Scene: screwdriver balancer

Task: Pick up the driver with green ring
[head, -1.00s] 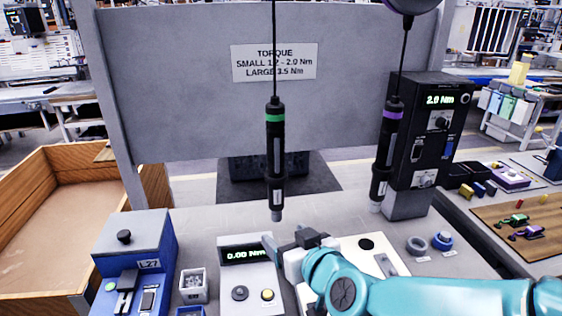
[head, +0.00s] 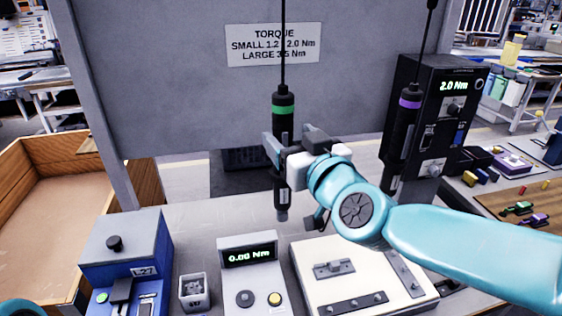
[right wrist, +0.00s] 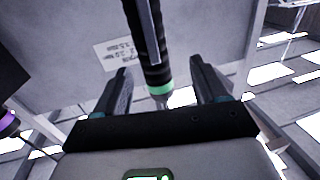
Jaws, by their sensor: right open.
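The driver with the green ring (head: 283,109) hangs upright on a cable in the middle of the head view, its tip pointing down. My right gripper (head: 293,143) is at the height of its black body, below the green ring, and hides part of it. In the right wrist view, the driver (right wrist: 150,45) shows between the two spread fingers of my right gripper (right wrist: 161,85), with gaps on both sides. The jaws are open. My left gripper is not in view.
A driver with a purple ring (head: 408,120) hangs to the right, beside a black controller (head: 440,110) reading 2.0 Nm. Below are a torque meter (head: 250,270), a white fixture plate (head: 320,290) and a blue box (head: 125,255). A grey panel (head: 180,80) stands behind.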

